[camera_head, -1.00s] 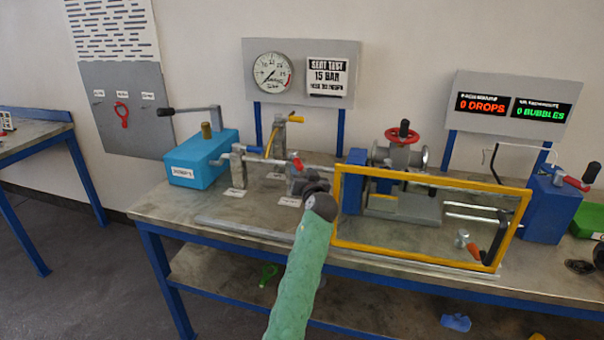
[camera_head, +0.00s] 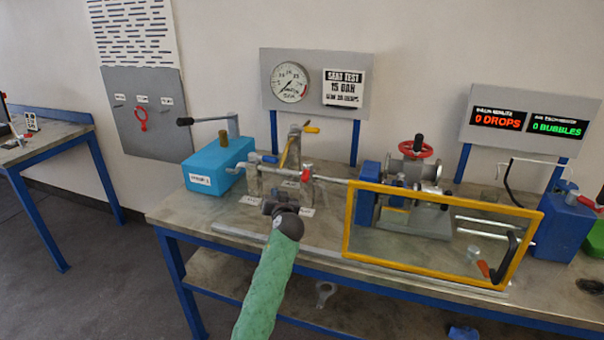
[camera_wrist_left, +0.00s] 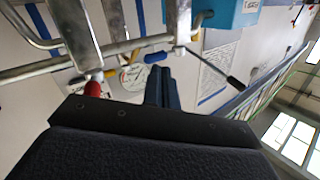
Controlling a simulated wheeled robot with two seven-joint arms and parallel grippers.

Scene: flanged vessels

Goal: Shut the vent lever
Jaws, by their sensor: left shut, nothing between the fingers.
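Three small valve levers stand along the pipework on the bench: one with a blue grip (camera_head: 270,159), one with a yellow grip (camera_head: 311,130) and one with a red grip (camera_head: 305,174). Their labels are too small to read, so I cannot tell which is the vent lever. My left gripper (camera_head: 280,208) is shut and empty, in front of the pipework and apart from the levers. In the left wrist view its fingers (camera_wrist_left: 161,88) are together, with the red grip (camera_wrist_left: 92,89) to their left and the blue grip (camera_wrist_left: 157,57) beyond them.
A blue pump box (camera_head: 216,165) with a long black-gripped handle stands left of the levers. A yellow-framed clear guard (camera_head: 348,222) stands to the right, before a flanged valve with a red handwheel (camera_head: 415,150). A gauge panel (camera_head: 317,62) rises behind.

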